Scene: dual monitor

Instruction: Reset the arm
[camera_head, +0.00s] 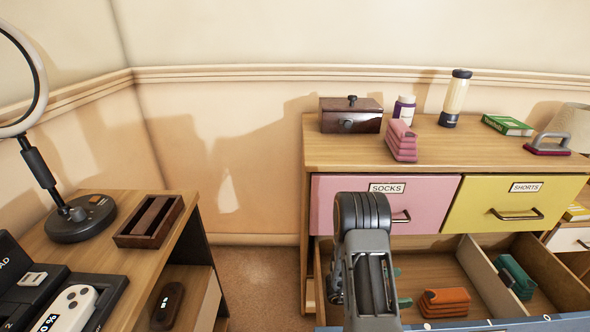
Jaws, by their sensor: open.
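My arm rises from the bottom edge in front of the open lower drawer (455,265). A bent grey joint is at its top, and a dark part of the arm shows just left of the link. I cannot make out the gripper's fingers; they seem hidden behind the arm. Inside the drawer lie an orange folded cloth (444,302) and, past a wooden divider, a teal folded cloth (515,277). More teal cloth (404,302) shows partly behind my arm.
The pink SOCKS drawer (345,205) and yellow SHORTS drawer (510,200) are shut. On the dresser top (450,150) stand a wooden box (350,118), pink folded cloth (401,145), bottles, a green book (507,125) and an iron (549,144). A desk with a lamp (80,220) is at left.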

